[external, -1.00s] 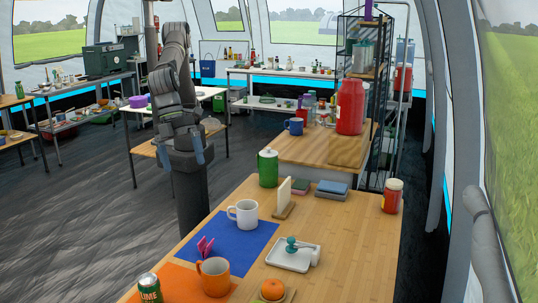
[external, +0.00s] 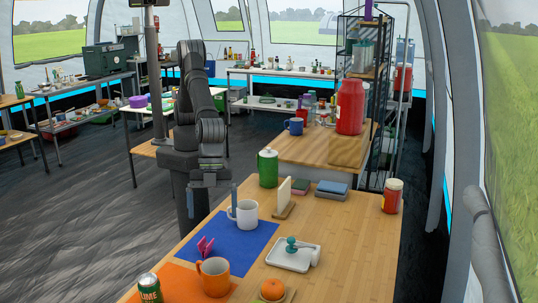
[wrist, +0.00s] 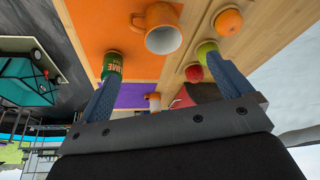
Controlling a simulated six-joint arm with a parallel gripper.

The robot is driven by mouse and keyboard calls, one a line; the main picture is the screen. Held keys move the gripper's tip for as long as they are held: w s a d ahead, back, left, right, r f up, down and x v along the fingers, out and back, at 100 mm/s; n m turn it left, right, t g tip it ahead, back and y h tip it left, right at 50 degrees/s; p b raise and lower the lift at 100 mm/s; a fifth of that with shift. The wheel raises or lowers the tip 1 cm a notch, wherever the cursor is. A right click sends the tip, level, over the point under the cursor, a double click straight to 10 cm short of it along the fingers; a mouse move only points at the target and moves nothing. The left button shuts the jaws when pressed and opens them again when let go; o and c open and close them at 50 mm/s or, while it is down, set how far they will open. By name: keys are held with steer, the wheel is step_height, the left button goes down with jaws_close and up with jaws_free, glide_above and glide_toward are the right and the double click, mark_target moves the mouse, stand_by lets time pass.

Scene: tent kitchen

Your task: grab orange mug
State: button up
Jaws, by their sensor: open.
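The orange mug (external: 214,279) stands upright on an orange mat (external: 180,285) at the near left of the wooden table, in the external view. It also shows at the top of the wrist view (wrist: 164,38), beyond the fingertips and apart from them. My gripper (external: 212,196) is open and empty, above the table's left edge beside the white mug (external: 246,214). In the picture, one finger overlaps the white mug's left side; I cannot tell if they touch. In the wrist view, both fingers (wrist: 165,70) are spread wide with nothing gripped.
A green can (external: 149,289) stands left of the orange mug. A pink item (external: 205,246) lies on the blue mat (external: 250,242) behind it. A white tray (external: 290,259) and an orange fruit (external: 272,289) are to its right. The table's right side is mostly clear.

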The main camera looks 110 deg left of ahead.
glide_above(216, 272)
step_height(216, 272, down, 12)
steer(key=r, duration=0.1)
steer(key=shift+w+x, duration=0.15)
steer(key=shift+x, duration=1.45)
steer(key=shift+w+x, duration=0.15)
steer(key=shift+x, duration=1.5)
steer(key=shift+d+r, duration=0.15)
steer(key=shift+c, duration=0.3)
steer(key=c, duration=1)
